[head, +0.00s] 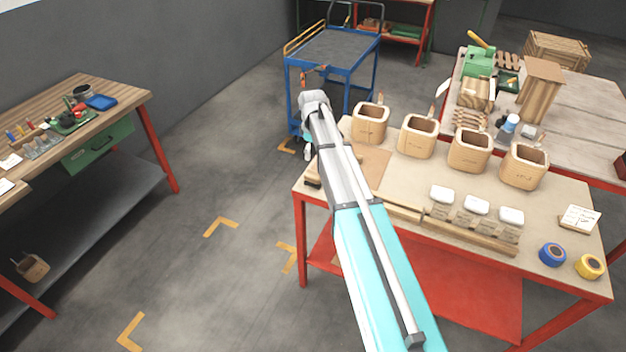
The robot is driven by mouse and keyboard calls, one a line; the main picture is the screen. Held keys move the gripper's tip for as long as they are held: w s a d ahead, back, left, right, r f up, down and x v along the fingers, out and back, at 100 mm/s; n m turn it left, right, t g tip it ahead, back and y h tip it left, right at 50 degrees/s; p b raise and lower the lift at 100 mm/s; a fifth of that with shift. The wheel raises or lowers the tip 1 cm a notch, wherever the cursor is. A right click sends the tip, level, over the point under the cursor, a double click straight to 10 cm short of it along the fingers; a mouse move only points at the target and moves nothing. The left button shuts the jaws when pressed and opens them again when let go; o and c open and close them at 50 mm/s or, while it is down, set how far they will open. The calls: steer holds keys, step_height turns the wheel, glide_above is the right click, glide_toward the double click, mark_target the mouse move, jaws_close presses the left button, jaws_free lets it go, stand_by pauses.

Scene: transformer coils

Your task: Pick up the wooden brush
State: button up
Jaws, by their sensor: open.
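A wooden piece with a dark underside, which looks like the wooden brush (317,174), lies at the left end of the near workbench (375,208). My arm covers its right part. My gripper (308,152) hangs down from the far end of my arm, close to the brush and just above or behind it in the picture. It is small and partly hidden by the arm, but it is open, and nothing shows between its fingers. I cannot tell whether it touches the brush.
Several wooden coil boxes (417,138) stand along the bench's back. A rack with white-topped blocks (476,207), blue tape (552,254) and yellow tape (589,266) lie in front. A blue cart (336,50) stands behind.

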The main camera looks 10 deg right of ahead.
mark_target(313, 173)
steer(key=shift+f+b, duration=4.1)
steer(key=shift+f, duration=0.15)
steer(key=f+b, duration=0.3)
steer(key=shift+w+d+f, duration=0.2)
steer(key=shift+w+f, duration=0.05)
steer(key=shift+w, duration=0.15)
steer(key=shift+f+b, duration=0.85)
steer(key=shift+b, duration=0.3)
steer(key=shift+c, duration=0.2)
jaws_close()
steer(key=shift+r, duration=0.2)
